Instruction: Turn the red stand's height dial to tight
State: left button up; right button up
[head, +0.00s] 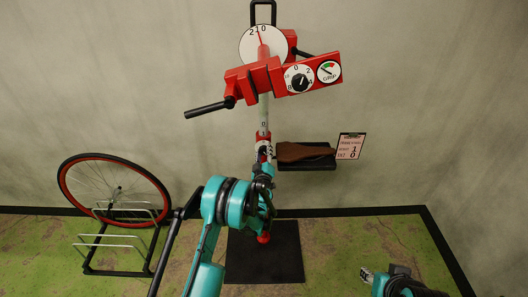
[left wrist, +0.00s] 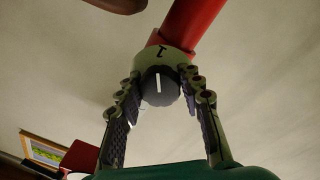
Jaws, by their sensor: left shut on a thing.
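The red stand (head: 262,138) rises from a black base mat and carries a red clamp head at the top. Its height dial is a dark round knob (left wrist: 160,88) with a white pointer line, on a pale plate (left wrist: 175,58) marked 1. The pointer line stands nearly upright in the left wrist view, roughly toward the 1. My left gripper (left wrist: 160,95) has its two fingers on either side of the knob, shut on it. In the head view, my left gripper (head: 266,166) partly covers the dial. My right gripper (head: 367,275) is low at right, away from the stand; its jaw opening is unclear.
The clamp head has a large white dial (head: 262,44), smaller dials and a black handle (head: 205,109). A dark tray (head: 318,163) with a brown item and a sign (head: 350,146) sit right of the post. A wheel (head: 72,185) stands in a rack at left. A black mat (head: 285,262) lies below.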

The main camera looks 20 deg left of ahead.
dwell(0.3)
pick_arm(q)
jog(key=o, duration=1.2)
jog(key=shift+c, duration=0.2)
jog(key=v, duration=0.7)
jog(key=shift+s, duration=0.25)
jog(key=shift+f, duration=0.1)
